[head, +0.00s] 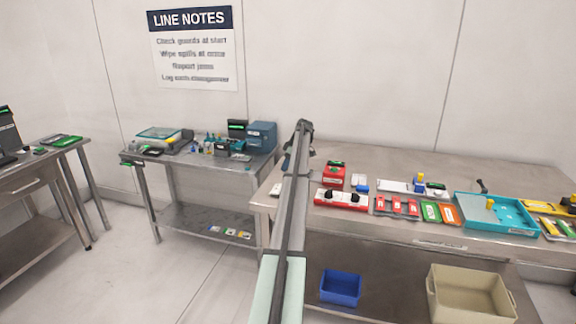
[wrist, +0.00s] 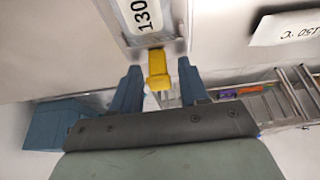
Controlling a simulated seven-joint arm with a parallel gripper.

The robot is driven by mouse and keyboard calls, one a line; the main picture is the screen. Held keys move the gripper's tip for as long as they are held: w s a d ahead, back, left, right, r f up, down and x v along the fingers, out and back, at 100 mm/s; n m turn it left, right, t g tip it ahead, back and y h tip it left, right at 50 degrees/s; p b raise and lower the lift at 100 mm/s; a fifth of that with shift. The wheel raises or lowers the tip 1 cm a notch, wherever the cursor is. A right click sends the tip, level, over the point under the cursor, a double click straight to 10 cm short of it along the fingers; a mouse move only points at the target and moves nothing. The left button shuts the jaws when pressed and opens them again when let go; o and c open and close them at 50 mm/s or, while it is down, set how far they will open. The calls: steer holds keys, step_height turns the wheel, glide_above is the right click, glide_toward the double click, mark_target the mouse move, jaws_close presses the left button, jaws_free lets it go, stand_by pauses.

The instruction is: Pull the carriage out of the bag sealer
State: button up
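In the wrist view, the two blue-grey fingers of my gripper (wrist: 158,67) stand apart. A yellow handle-like piece (wrist: 157,80) lies between them, with a gap showing on each side. It hangs below a grey-framed panel with a white "130" label (wrist: 147,14). This may be the bag sealer and its carriage grip, but I cannot tell for sure. In the head view my arm reaches up the middle, and its far end hides what is at the fingers.
A steel bench at right (head: 400,172) holds a red-and-white device (head: 341,199), a teal tray (head: 497,212) and several small parts. Blue (head: 341,287) and beige (head: 470,294) bins stand below. Another bench with a blue-grey box (head: 262,137) is left of my arm. The floor at left is clear.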

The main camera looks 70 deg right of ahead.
steer(key=v, duration=1.4)
steer(key=shift+w+f, duration=0.1)
steer(key=shift+w, duration=0.05)
stand_by(0.4)
